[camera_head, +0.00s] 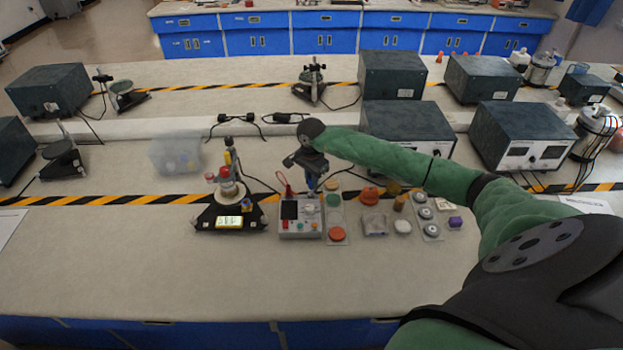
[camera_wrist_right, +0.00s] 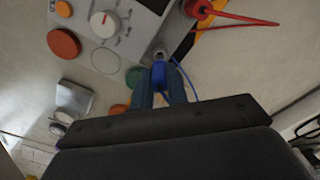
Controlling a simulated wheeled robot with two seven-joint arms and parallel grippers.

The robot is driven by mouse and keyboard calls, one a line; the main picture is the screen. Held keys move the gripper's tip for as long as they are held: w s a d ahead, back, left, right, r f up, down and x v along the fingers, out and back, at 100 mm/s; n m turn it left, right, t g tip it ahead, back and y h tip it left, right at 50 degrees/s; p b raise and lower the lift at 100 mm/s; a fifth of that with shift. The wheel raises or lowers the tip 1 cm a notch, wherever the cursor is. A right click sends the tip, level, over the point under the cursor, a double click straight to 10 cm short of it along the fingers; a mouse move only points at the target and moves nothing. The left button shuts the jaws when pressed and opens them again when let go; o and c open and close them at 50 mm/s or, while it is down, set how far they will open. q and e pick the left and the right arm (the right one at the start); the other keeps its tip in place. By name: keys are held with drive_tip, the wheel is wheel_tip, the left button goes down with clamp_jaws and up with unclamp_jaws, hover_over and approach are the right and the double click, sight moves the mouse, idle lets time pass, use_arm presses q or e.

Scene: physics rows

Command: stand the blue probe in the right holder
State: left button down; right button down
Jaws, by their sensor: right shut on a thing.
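The meter box (camera_head: 299,229) sits on the bench, with a dark screen, a white knob and coloured buttons; its face also shows in the right wrist view (camera_wrist_right: 128,42). My right gripper (camera_head: 311,187) is shut on the blue probe (camera_wrist_right: 158,76), over the box's back right corner. The right holder, a small grey ring (camera_wrist_right: 160,54), is right by the probe's tip; whether the tip is inside it I cannot tell. A blue wire trails from the probe. The red probe (camera_wrist_right: 203,8) stands at the other holder with its red wire. My left gripper is out of view.
Right of the box lie an orange-red disc (camera_head: 337,234), a green disc (camera_head: 333,200) and several small parts. A stand with a lit yellow display (camera_head: 229,222) is to the left. Grey instruments (camera_head: 408,130) stand behind. The bench front is clear.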

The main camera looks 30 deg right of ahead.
drive_tip(key=shift+b, duration=0.4)
idle(0.8)
drive_tip(key=shift+f+b, duration=0.7)
drive_tip(key=shift+b, duration=0.2)
idle(0.8)
drive_tip(key=shift+f+b, duration=0.9)
drive_tip(key=shift+f, duration=0.05)
idle(1.6)
drive_tip(key=c, duration=1.1)
unclamp_jaws()
drive_tip(key=shift+o, duration=0.2)
drive_tip(key=shift+r, duration=0.1)
drive_tip(key=shift+r+p, duration=0.55)
drive_tip(key=shift+r, duration=3.1)
